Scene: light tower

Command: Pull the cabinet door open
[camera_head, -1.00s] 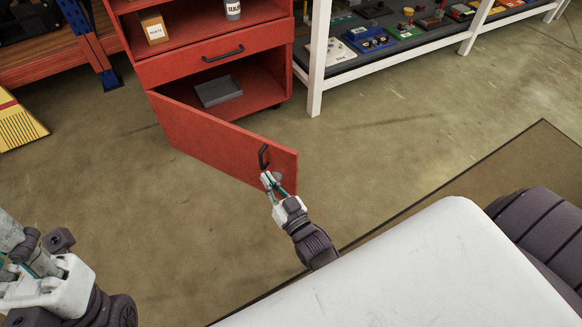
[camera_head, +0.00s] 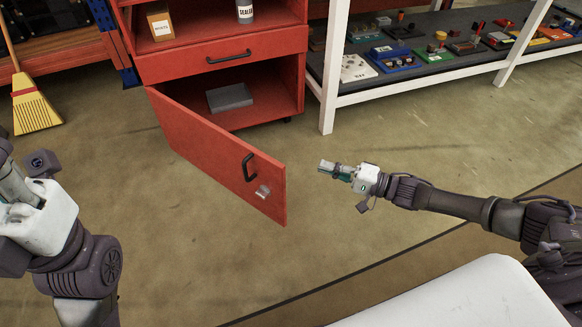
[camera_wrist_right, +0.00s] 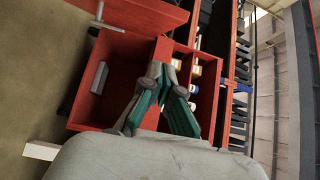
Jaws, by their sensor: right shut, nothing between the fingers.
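The red cabinet (camera_head: 300,80) stands at the upper middle of the head view. Its lower door (camera_head: 205,140) is swung well out from the open compartment, hinged at the left. The black door handle (camera_head: 248,167) is near the free edge, with a small grey metal piece (camera_head: 263,191) below it. My right gripper (camera_head: 326,167) is shut and empty, apart from the door and right of its free edge. Its closed fingers (camera_wrist_right: 164,72) also show in the right wrist view, before the open compartment. My left gripper (camera_head: 18,185) is at the left edge, its fingertips unclear.
A grey box (camera_head: 229,97) lies in the compartment, below a closed drawer (camera_head: 220,57). A white-legged bench (camera_head: 330,75) with parts stands to the right. A yellow broom (camera_head: 35,108) is at the left. The floor around the door is clear.

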